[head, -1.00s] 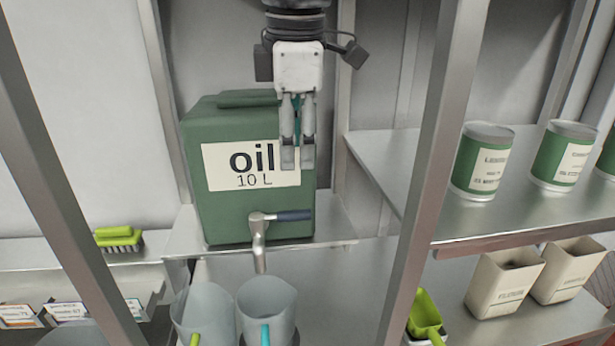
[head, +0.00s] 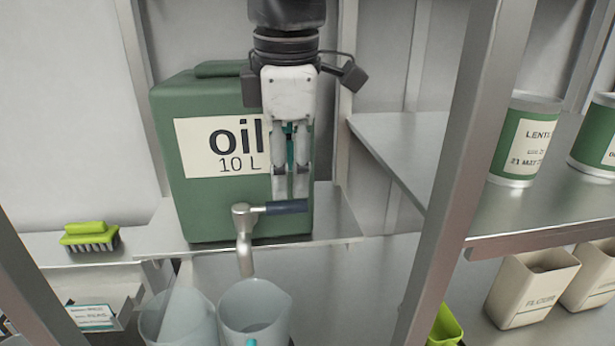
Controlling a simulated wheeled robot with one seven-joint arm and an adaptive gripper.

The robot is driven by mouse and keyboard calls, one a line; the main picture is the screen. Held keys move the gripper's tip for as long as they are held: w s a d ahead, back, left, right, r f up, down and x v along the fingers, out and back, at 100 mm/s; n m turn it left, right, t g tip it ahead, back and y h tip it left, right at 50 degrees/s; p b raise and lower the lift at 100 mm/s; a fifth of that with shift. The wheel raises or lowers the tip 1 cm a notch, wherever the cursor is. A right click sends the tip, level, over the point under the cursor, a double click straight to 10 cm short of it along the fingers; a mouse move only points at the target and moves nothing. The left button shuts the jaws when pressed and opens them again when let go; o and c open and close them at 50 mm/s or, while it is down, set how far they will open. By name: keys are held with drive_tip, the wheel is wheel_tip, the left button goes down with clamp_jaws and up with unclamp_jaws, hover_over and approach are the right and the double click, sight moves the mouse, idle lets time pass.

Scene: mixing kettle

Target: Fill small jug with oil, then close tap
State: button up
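The green oil can (head: 178,150) stands on a metal shelf with its label facing me. Its tap (head: 243,235) points down at the front, and the dark blue tap handle (head: 280,207) lies out to the right. My gripper (head: 290,190) points down in front of the can. The fingertips are just above or at the handle; contact is unclear. A clear jug (head: 253,310) stands under the spout, with a second jug (head: 178,318) to its left. I see no oil stream; the jugs' bottoms are cut off.
Metal posts (head: 465,150) frame the space on both sides. Green-labelled tins (head: 525,140) stand on the right shelf, with beige bins (head: 530,285) and a lime scoop (head: 445,325) below. A lime brush (head: 90,237) lies at left.

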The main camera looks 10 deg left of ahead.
sight(289, 202)
drive_tip(key=f+b, duration=0.2)
drive_tip(key=w+f+b, duration=0.1)
drive_tip(key=f+b, duration=0.1)
drive_tip(key=f, duration=0.1)
drive_tip(key=shift+a, duration=0.15)
drive_tip(key=shift+s, duration=0.1)
drive_tip(key=shift+c, duration=0.4)
clamp_jaws()
